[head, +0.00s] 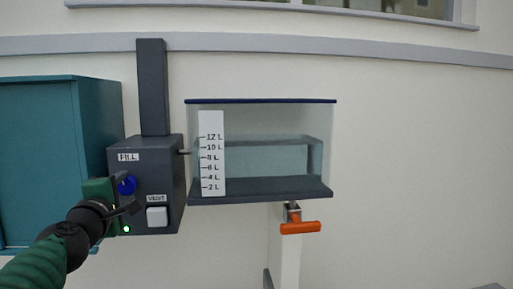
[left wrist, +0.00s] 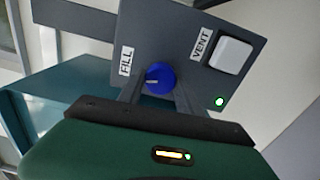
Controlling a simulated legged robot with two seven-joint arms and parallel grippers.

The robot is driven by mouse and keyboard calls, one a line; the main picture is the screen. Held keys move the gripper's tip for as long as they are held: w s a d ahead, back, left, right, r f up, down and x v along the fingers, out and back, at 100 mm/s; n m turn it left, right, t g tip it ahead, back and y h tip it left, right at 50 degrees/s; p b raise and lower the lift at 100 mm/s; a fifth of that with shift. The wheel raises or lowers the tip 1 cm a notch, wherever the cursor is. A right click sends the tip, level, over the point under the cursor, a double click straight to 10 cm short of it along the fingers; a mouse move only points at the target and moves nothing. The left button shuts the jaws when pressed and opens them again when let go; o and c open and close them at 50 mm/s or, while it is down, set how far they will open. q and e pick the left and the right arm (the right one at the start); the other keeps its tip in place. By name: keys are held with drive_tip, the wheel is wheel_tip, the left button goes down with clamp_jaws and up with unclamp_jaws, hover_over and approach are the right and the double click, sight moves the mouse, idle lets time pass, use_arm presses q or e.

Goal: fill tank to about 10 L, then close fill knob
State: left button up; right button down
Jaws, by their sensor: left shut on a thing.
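The blue fill knob (head: 127,185) is on the front of a dark grey control box, below the FILL label. It also shows in the left wrist view (left wrist: 160,78), its pale pointer line directed left. My left gripper (head: 130,192) is shut on this knob, one finger on either side. The clear tank (head: 265,168) is right of the box and holds water. Its white scale (head: 211,175) reads 2 to 12 L. The water surface, seen at a slant, appears near the 10 L mark. My right gripper is not in view.
The control box (head: 172,190) carries a white VENT button (head: 157,216) and a lit green lamp (head: 126,229). An orange-handled valve (head: 300,227) is under the tank. A teal cabinet (head: 40,150) stands at left. The wall right of the tank is clear.

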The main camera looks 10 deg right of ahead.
use_arm(q)
drive_tip(key=shift+m, duration=0.3)
drive_tip(key=shift+f, duration=0.1)
drive_tip(key=m, duration=0.3)
drive_tip(key=o, duration=1.3)
drive_tip(key=shift+w+d, duration=0.1)
drive_tip(key=shift+d, duration=0.05)
drive_tip(key=shift+s+b, duration=0.3)
drive_tip(key=shift+s, duration=0.1)
drive_tip(key=s+b, duration=0.1)
drive_tip(key=s, duration=0.6)
drive_tip(key=shift+s+a, duration=0.2)
